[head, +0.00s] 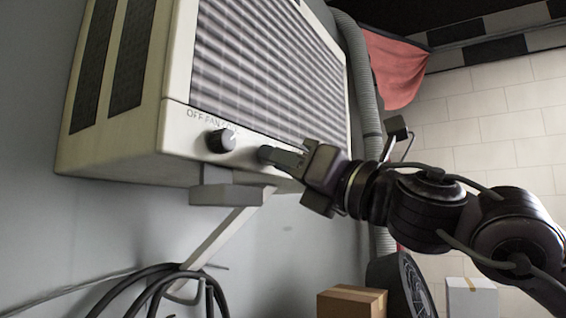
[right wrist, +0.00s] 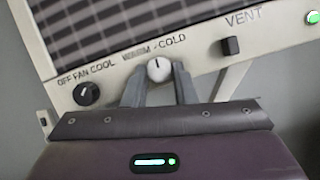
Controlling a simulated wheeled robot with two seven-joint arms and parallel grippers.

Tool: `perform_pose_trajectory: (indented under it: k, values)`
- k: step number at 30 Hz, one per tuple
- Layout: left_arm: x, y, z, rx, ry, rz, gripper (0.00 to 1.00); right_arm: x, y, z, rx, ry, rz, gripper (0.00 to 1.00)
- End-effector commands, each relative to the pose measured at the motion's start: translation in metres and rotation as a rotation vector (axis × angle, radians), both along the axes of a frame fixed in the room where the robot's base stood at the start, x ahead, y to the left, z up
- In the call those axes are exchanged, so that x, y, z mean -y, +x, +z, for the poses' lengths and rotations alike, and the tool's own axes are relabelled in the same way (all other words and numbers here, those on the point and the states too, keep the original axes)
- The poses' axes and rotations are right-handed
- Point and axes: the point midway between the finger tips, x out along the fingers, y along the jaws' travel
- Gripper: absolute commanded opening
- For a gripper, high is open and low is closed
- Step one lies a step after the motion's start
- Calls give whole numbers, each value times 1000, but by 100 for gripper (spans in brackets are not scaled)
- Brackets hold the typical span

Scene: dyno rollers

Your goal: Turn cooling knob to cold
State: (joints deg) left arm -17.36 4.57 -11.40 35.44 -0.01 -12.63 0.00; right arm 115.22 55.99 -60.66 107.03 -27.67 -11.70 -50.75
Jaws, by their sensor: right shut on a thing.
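My left gripper is not in view.
The wall-mounted cooler (head: 120,150) has a second black knob (right wrist: 86,94) under "OFF FAN COOL", left of the gripped knob; it also shows in the head view (head: 221,140). A black vent switch (right wrist: 230,46) is to the right. A cardboard box (head: 350,302) stands below.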

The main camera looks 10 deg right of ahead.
Motion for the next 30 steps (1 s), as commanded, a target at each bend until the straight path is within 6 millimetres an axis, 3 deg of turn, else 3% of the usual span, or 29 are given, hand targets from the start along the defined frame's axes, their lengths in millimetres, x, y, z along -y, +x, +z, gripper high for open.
perform_pose_trajectory:
  k: [12, 30]
  values:
    - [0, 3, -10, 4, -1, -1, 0, -4, -3, 0, -217, 218, 3, 2]
    - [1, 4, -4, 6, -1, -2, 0, -7, -6, 6, -619, 620, 2, 2]
